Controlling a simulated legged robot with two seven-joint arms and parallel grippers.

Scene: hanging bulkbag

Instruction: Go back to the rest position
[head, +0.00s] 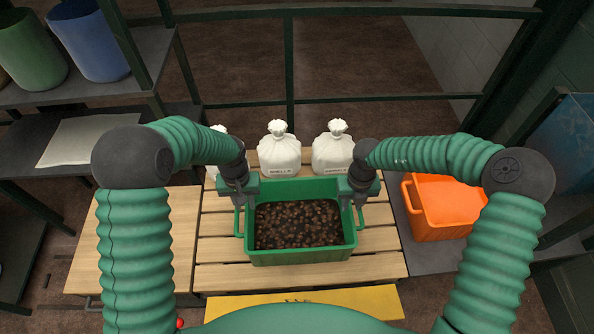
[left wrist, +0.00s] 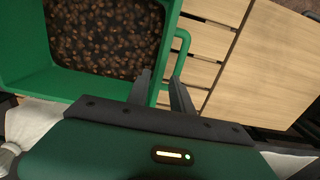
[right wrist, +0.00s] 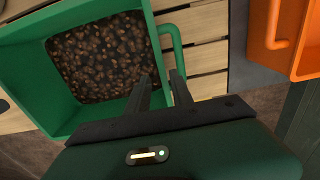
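A green crate (head: 302,252) filled with small brown pieces stands on a slatted wooden pallet. My left gripper (head: 240,203) is at the crate's left side, pointing down. My right gripper (head: 361,203) is at the crate's right side, pointing down. Whether the fingers touch the crate wall or handles is unclear.
White tied bags (head: 279,152) stand behind the crate, one partly hidden by my left arm. An orange crate (head: 441,222) is at the right. A wooden board (head: 120,245) lies at the left. A yellow sign (head: 330,301) is in front. Dark metal rails (head: 350,103) run behind.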

